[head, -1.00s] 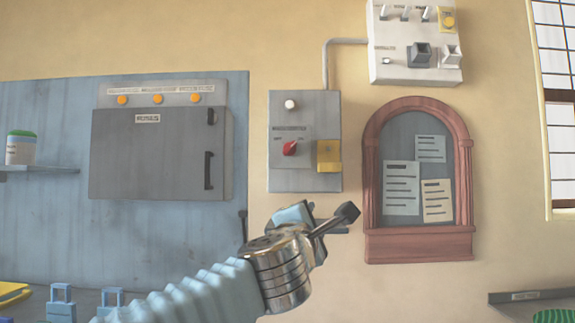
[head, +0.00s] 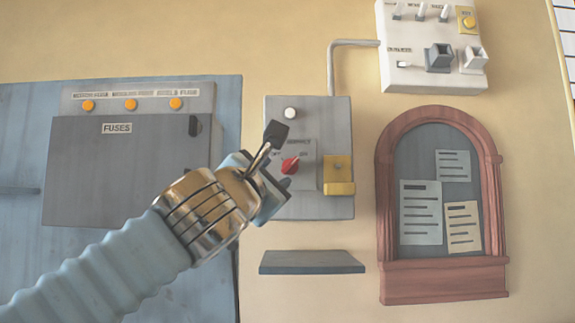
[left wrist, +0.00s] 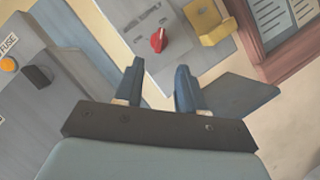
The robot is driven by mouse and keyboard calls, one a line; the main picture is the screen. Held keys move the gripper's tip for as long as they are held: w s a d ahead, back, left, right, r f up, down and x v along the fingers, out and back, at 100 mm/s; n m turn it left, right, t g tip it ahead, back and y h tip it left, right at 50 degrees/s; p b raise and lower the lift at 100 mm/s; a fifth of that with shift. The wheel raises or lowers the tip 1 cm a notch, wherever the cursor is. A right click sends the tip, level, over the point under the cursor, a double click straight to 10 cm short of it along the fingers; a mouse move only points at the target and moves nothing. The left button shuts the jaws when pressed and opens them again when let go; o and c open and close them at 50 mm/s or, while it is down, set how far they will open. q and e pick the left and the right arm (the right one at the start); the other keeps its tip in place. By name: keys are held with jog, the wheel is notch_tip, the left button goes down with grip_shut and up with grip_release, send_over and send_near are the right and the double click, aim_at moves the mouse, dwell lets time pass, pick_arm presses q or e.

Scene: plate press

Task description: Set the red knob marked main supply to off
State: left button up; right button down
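The red knob (head: 290,164) sits on a grey wall box (head: 330,207), with small lettering around it that is partly covered. Its grip tilts up to the right in the head view. My left gripper (head: 274,170) is in front of the box's left side, and one dark fingertip overlaps the plate's upper left. In the left wrist view, the fingers of my left gripper (left wrist: 158,82) stand apart with nothing between them. The red knob (left wrist: 159,40) shows beyond the gap, clear of both fingers. My right gripper is not in view.
The box also carries a white button (head: 290,113) and a yellow block (head: 339,176). A dark shelf (head: 312,262) juts out below it. A fuse cabinet (head: 110,180) is left, a wooden-framed notice board (head: 440,279) right, and a white switch panel (head: 432,77) above right.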

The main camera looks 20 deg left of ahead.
aim_at(291, 165)
pick_arm(q)
jog(key=p+x, duration=0.3)
jog(key=x, duration=0.8)
jog(key=shift+p, duration=0.3)
jog(key=shift+c, duration=0.3)
jog(key=shift+f, duration=0.1)
grip_shut()
